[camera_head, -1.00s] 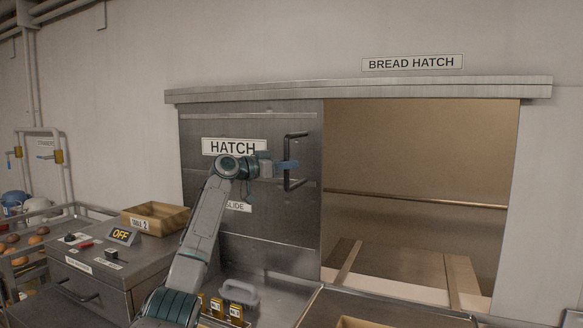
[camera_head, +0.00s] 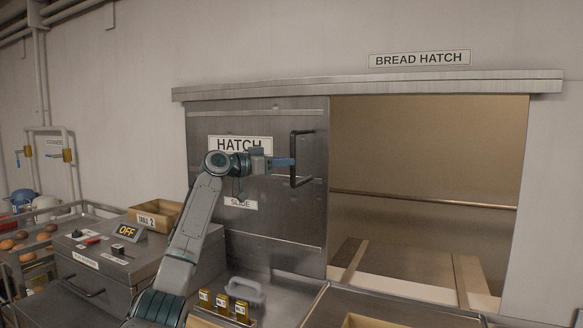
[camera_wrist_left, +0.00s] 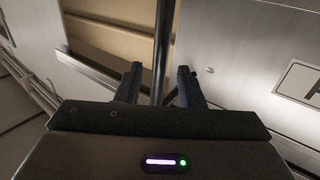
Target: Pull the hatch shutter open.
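The steel hatch shutter (camera_head: 275,225) stands slid to the left under its rail, with the opening bare on its right. Its dark upright bar handle (camera_head: 293,170) is near the shutter's right edge. My left gripper (camera_head: 292,162) is at the handle, with its blue fingertips barely reaching past the upright bar. In the left wrist view the handle (camera_wrist_left: 162,45) passes between the two fingers of my left gripper (camera_wrist_left: 158,85), with gaps showing on both sides. The fingers are apart. My right gripper is not in view.
The hatch opening (camera_head: 425,150) shows a crossbar (camera_head: 420,198) and wooden slats inside.

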